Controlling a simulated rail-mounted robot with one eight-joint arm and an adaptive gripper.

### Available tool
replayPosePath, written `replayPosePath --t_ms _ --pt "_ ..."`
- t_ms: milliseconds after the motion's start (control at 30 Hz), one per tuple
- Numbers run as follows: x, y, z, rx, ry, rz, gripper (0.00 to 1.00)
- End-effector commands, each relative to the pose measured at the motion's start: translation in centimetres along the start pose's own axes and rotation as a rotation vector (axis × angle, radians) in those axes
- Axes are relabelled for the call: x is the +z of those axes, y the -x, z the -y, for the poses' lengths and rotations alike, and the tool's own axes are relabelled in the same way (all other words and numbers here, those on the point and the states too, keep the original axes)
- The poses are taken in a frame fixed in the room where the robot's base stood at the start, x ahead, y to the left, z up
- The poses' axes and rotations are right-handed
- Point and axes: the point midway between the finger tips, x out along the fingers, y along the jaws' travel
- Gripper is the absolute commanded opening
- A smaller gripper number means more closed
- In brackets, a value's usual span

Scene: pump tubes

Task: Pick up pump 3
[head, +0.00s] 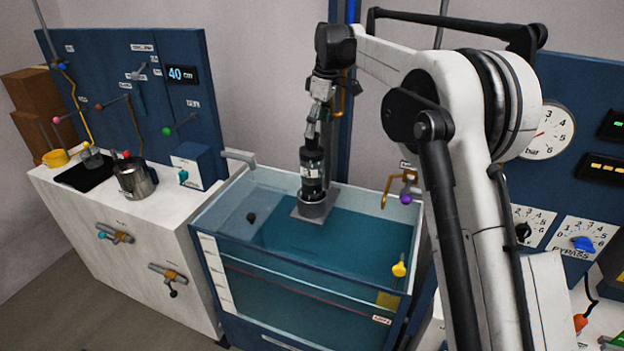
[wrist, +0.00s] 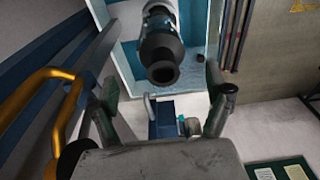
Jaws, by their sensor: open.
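A dark cylindrical pump (head: 313,172) with pale bands stands upright on a grey plate at the back of the water tank (head: 250,216). Its label is too small to read, so I cannot tell whether it is pump 3. My gripper (head: 318,122) points down just above the pump's top in the head view; its fingers are small and hard to make out there. In the wrist view, my gripper (wrist: 161,85) has its two fingers spread wide. The dark pump (wrist: 160,45) lies ahead of the gap between them, with its open round end facing the camera. The fingers look clear of it.
A yellow-orange bent pipe (wrist: 62,75) is close to the left finger in the wrist view. Tank walls surround the pump. A purple-knobbed tap (head: 405,198) is at the tank's right, and a grey spout (head: 238,157) at its left. A metal pot (head: 134,180) stands on the white counter.

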Motion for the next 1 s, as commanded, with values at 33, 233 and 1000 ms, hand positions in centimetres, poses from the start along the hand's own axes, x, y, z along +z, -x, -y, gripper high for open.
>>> replayPosePath --t_ms 33,233,1000 --pt "0.0 -0.9 0.0 0.000 0.000 0.000 0.83" --pt "0.0 -4.0 0.0 0.000 -0.001 0.000 0.83" --pt "-0.5 -10.4 0.3 0.001 -0.001 0.000 0.83"
